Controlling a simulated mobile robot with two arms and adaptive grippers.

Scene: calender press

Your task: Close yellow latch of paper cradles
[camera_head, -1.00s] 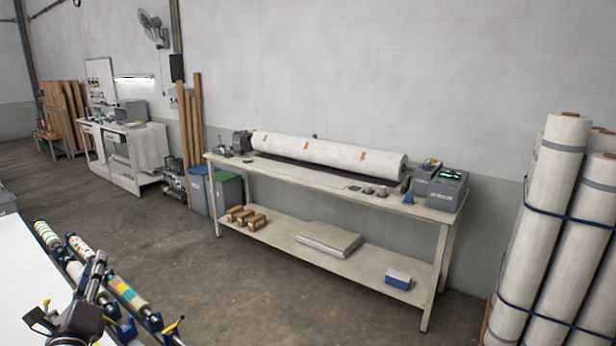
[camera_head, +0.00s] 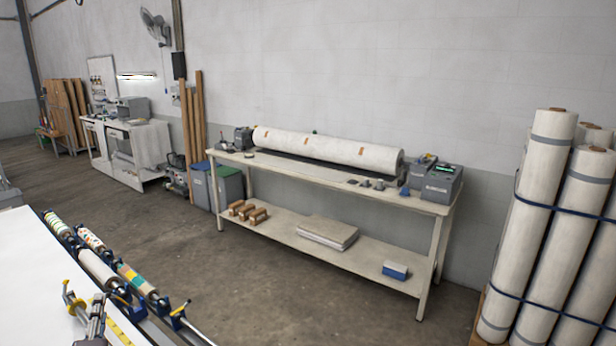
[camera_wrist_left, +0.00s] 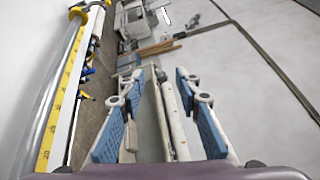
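Paper rolls (camera_head: 98,268) lie in blue paper cradles (camera_head: 122,293) on the white table at the lower left in the head view. A yellow latch (camera_head: 180,310) stands up at an angle at the right end of the cradles. Another yellow-handled part (camera_head: 72,301) stands at the near left. My right gripper is not in view.
A yellow measuring strip (camera_wrist_left: 62,105) runs along the table edge in the left wrist view. A long bench (camera_head: 330,180) with a big white roll (camera_head: 330,149) stands by the wall. Tall strapped rolls (camera_head: 535,210) stand at the right. The floor between is clear.

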